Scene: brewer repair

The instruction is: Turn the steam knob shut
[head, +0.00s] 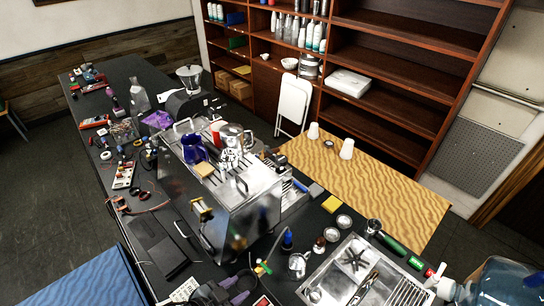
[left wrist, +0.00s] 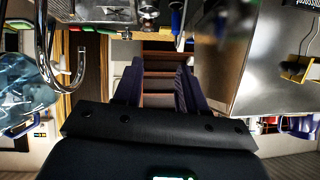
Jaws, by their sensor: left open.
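The steel espresso machine (head: 255,210) stands on the dark counter, with cups and a blue pitcher on top. Its metal side fills the right of the left wrist view (left wrist: 225,60). A small yellow part (head: 202,212) sits on its near-left side. I cannot make out the steam knob for certain in either view. My left gripper (head: 243,290) is at the bottom of the head view, in front of the machine and apart from it. In the left wrist view its two dark fingers (left wrist: 160,66) are spread with nothing between them. My right gripper is not in view.
A steel sink (head: 335,270) and a big blue water bottle (head: 500,282) are at the lower right. A blue bottle (head: 288,240) and a steel pitcher (head: 298,264) stand between machine and sink. A dark flat tray (head: 160,245) and tools crowd the left counter.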

